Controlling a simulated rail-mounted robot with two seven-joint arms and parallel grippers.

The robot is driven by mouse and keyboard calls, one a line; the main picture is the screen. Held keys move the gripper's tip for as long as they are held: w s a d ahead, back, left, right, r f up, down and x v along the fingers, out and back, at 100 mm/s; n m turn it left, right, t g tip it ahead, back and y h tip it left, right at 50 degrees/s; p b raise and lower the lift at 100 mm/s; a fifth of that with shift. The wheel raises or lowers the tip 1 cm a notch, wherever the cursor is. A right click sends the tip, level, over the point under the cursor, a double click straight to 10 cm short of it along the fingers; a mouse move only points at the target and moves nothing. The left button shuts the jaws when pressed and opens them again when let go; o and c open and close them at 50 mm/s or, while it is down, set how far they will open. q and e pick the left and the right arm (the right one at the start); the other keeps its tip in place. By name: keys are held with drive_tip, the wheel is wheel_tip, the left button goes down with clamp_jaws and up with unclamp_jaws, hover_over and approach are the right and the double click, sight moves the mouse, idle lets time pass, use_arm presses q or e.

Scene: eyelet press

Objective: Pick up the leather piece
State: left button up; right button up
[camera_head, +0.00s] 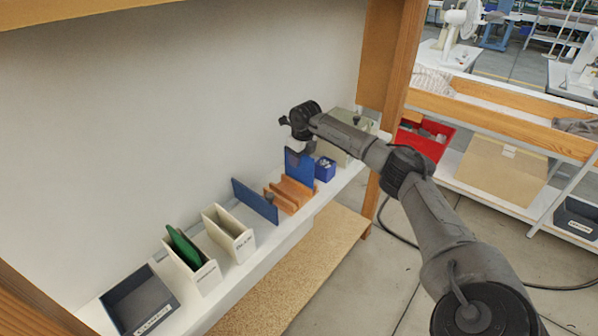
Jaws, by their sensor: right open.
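Thin flat pieces stand on the white shelf (262,262); which of them is leather I cannot tell for sure. A blue piece (299,170) stands upright at the far end of an orange-brown slotted stand (289,196). Another blue piece (254,201) leans at the stand's near end. A green piece (184,246) stands tilted in a cream box (205,280). My right gripper (301,151) is open and points down just above the farther blue piece. Its fingertips are small and partly hidden, so I cannot tell whether they touch it. My left gripper is out of view.
An empty-looking cream box (231,236) and a dark grey tray (140,301) stand along the near shelf. A small blue bin (325,168) and a pale green machine (340,140) stand beyond the stand. A wooden post (386,75) rises at the far end.

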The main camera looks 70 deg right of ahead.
clamp_jaws()
idle(0.6)
